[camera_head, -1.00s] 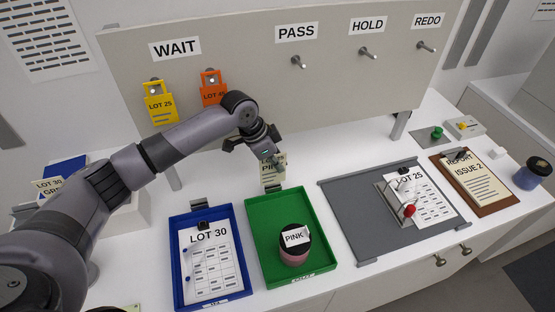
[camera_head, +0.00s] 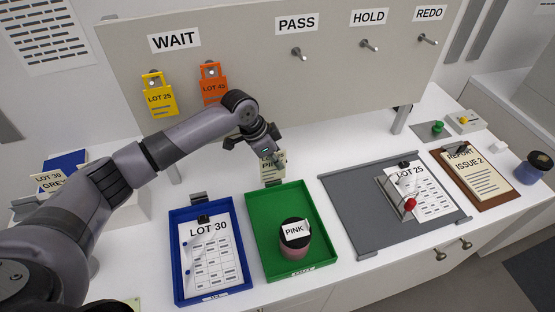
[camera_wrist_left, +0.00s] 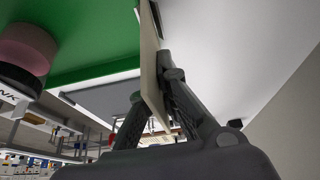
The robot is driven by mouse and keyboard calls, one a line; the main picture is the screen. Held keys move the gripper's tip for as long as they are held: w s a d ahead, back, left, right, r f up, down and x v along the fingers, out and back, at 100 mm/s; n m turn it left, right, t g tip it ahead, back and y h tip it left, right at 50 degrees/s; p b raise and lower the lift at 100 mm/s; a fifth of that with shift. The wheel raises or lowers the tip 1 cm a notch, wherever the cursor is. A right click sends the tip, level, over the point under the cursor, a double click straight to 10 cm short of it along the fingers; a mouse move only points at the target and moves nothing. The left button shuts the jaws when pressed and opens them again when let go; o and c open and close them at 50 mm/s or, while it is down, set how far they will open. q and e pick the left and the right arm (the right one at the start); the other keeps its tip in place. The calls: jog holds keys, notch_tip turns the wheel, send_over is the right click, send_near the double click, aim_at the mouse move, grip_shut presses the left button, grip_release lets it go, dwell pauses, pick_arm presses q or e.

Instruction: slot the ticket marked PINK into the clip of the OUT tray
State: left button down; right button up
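The ticket marked PINK (camera_head: 272,167) is a cream card, upright, with its top partly covered by the fingers. My left gripper (camera_head: 270,154) is shut on it and holds it at the back edge of the green tray (camera_head: 258,238). The tray's clip (camera_head: 274,183) is right at the ticket's lower edge; I cannot tell whether the ticket is in it. In the left wrist view the ticket (camera_wrist_left: 151,72) shows edge-on between the fingers, beside the green tray (camera_wrist_left: 97,38). My right gripper is not in view.
A jar labelled PINK (camera_head: 294,243) stands in the green tray. A blue tray (camera_head: 177,268) with a LOT 30 sheet is to the left, a grey mat (camera_head: 348,218) to the right. WAIT tickets (camera_head: 158,97) hang on the board behind the arm.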

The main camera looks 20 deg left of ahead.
pick_arm(q)
jog(key=shift+f+b, duration=0.3)
jog(key=shift+f, duration=0.7)
jog(key=c, duration=1.7)
grip_release()
jog(key=shift+r, duration=0.15)
notch_tip(320, 180, up, 6)
jog(key=p, duration=0.6)
